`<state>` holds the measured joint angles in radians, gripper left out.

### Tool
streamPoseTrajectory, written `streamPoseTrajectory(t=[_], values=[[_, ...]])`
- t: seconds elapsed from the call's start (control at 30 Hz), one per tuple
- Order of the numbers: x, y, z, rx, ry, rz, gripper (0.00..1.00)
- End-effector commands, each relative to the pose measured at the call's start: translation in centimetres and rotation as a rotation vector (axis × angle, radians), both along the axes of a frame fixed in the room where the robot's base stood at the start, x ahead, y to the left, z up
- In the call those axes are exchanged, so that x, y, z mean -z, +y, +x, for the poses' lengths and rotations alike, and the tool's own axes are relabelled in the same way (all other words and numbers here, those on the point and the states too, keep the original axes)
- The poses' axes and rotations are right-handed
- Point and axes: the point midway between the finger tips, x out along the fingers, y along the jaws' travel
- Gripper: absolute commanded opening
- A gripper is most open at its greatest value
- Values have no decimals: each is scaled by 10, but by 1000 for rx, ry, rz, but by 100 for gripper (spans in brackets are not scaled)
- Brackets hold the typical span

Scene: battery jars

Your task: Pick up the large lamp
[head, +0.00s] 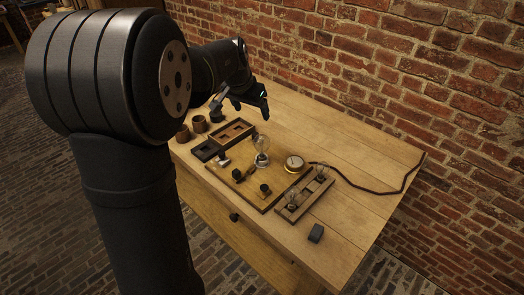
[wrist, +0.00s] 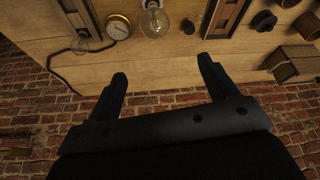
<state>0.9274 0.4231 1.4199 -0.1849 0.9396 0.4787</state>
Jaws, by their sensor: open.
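The large lamp (head: 261,146) is a clear glass bulb standing upright on the wooden board near its middle. It also shows at the top edge of the wrist view (wrist: 155,22), partly cut off. My gripper (head: 250,111) is above the far side of the table, behind and apart from the lamp. In the wrist view its two fingers (wrist: 162,71) are spread with nothing between them, and the lamp lies beyond the fingertips.
A brass dial (head: 294,163) sits right of the lamp, with a dark cord running right. A tray with small bulbs (head: 305,193) lies at right, near a dark block (head: 316,233). A brick wall is behind.

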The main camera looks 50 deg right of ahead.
Motion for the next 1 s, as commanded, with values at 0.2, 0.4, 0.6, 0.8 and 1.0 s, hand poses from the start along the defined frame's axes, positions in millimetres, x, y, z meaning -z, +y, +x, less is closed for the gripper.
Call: streamPoseTrajectory(t=[0.2, 0.4, 0.6, 0.8, 1.0], values=[[40, -15, 3, -1, 5, 5, 78], [80, -31, 7, 1, 3, 5, 78], [105, -41, 10, 0, 1, 3, 78], [114, -45, 10, 0, 2, 4, 78], [139, -54, 6, 2, 3, 4, 78]])
